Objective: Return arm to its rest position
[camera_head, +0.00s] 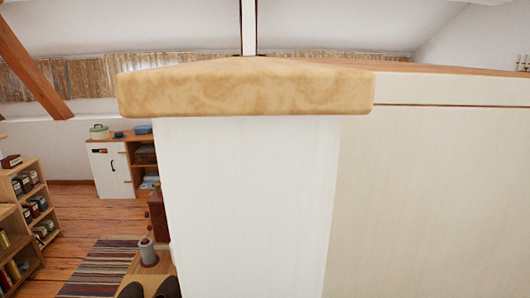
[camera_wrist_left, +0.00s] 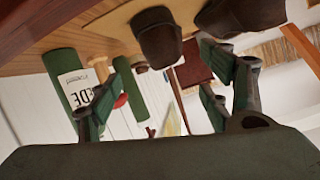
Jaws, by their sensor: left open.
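My left gripper (camera_wrist_left: 160,85) shows in the left wrist view, its dark green fingers spread wide apart. Nothing is between the fingers. Beyond them, near the top edge, are two dark brown shoes (camera_wrist_left: 158,40) on a light wooden board (camera_wrist_left: 115,27). The view is tilted and looks upside down. Neither gripper shows in the head view, and my right gripper is in neither view.
A white partition (camera_head: 245,200) with a thick wooden cap (camera_head: 245,88) fills the head view's middle. Shelves (camera_head: 28,205), a white cabinet (camera_head: 110,170) and a striped rug (camera_head: 100,268) lie left. The wrist view shows green rolls (camera_wrist_left: 65,75) and a labelled white item (camera_wrist_left: 88,92).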

